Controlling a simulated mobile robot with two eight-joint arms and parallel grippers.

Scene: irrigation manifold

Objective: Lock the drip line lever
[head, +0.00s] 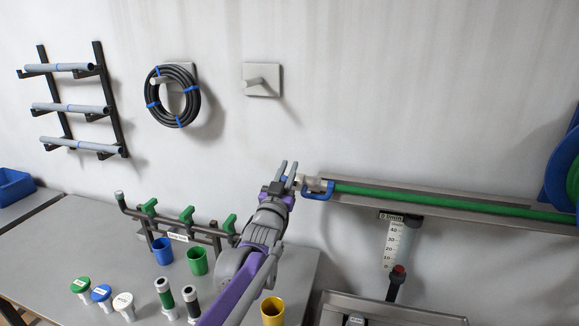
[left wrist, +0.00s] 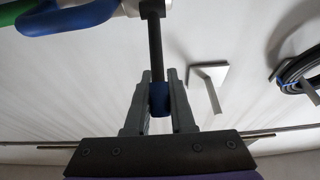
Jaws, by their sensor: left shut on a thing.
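My left gripper (head: 288,170) is in front of the wall, at the left end of the rail that carries the green drip line (head: 440,202). In the left wrist view, my left gripper's fingers (left wrist: 159,85) are shut on the blue tip of a dark lever (left wrist: 154,48). The lever runs up out of that view toward a pale fitting. A blue curved part (head: 318,191) sits at the hose end, just right of my gripper; it also shows in the left wrist view (left wrist: 75,18). In the head view the lever is hidden by the gripper. My right gripper is not in view.
A manifold with green valves (head: 187,215) stands on the table (head: 60,240) below left, with cups and coloured caps. A wall hook (head: 262,80) and a black hose coil (head: 172,96) are above left. A gauge (head: 398,243) hangs below the rail.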

